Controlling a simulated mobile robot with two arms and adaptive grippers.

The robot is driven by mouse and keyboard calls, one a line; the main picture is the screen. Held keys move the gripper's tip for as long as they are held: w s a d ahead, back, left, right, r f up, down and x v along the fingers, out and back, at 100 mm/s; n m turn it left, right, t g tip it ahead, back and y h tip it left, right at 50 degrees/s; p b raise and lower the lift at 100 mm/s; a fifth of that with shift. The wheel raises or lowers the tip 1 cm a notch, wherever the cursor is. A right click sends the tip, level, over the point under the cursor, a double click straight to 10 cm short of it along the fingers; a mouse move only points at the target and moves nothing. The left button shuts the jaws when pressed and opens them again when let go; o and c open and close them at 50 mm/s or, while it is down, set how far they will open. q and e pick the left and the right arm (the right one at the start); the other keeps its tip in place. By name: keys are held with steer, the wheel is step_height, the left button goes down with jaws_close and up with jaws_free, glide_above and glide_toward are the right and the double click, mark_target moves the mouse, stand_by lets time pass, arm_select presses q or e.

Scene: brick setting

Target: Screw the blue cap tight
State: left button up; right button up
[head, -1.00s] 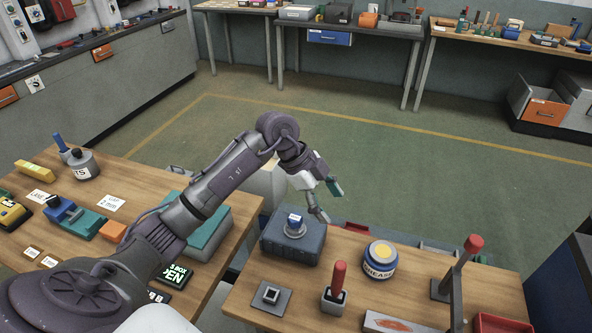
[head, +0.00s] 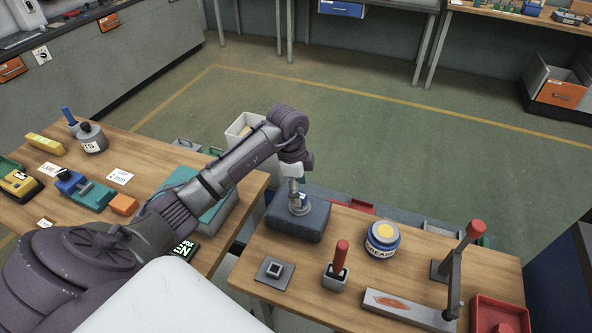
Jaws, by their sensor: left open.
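The blue cap (head: 304,197) is mostly hidden behind my left gripper; only a small blue and white bit shows. It sits on a round grey fitting on top of a dark blue-grey block (head: 310,223) at the back left of the right-hand wooden table. My left gripper (head: 298,198) points down right at the cap, open. One finger shows in front of the cap; whether the fingers touch it I cannot tell. My right gripper is not in view.
On the same table (head: 330,315) stand a grease tin (head: 382,238), a red-handled tool in a holder (head: 338,268), a square socket plate (head: 273,270), a red-topped lever (head: 460,262) and a red tray (head: 500,312). The left table (head: 100,215) holds several items.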

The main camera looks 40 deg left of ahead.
arm_select(q)
steer(key=shift+w+d+f, duration=0.1)
steer(key=shift+d+f, duration=0.1)
steer(key=shift+f, duration=1.3)
